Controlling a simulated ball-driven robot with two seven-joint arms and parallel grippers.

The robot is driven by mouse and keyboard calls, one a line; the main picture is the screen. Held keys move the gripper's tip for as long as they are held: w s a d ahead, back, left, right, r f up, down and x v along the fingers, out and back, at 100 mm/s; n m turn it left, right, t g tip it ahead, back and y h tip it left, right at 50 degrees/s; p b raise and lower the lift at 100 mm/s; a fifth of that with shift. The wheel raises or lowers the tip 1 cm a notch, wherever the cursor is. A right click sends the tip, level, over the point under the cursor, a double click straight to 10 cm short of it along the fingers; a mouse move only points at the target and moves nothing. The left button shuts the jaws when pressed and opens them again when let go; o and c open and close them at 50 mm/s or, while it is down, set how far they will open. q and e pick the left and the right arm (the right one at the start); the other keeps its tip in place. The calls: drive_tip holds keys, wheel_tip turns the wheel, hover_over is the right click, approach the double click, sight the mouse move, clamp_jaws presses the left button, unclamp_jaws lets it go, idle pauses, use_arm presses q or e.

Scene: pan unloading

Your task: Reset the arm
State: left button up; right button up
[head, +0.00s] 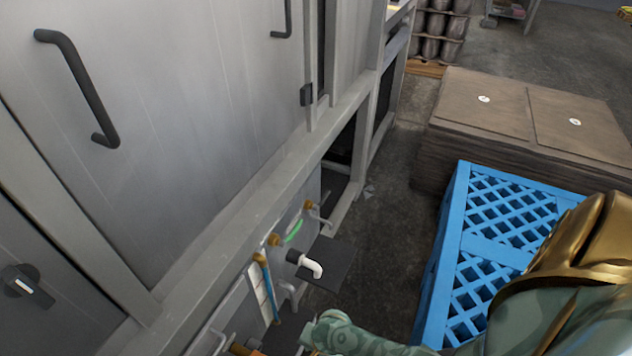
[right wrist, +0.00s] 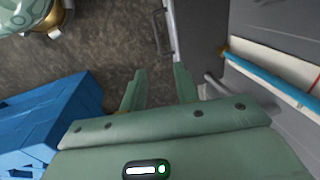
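My right gripper (right wrist: 159,78) shows in the right wrist view with its two green fingers apart. Only the bare grey floor (right wrist: 118,45) shows between and beyond them, so it is empty. In the head view my green and gold right arm comes in from the lower right, and its fingers cannot be made out there. My left gripper is in neither view.
A tall grey metal cabinet (head: 165,120) fills the left, with black handles, pipes and a white spout (head: 312,267) low down. A blue crate (head: 500,245) stands at the right, before a brown stack (head: 535,115). Bare floor (head: 385,240) lies between cabinet and crate.

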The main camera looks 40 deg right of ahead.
idle(0.3)
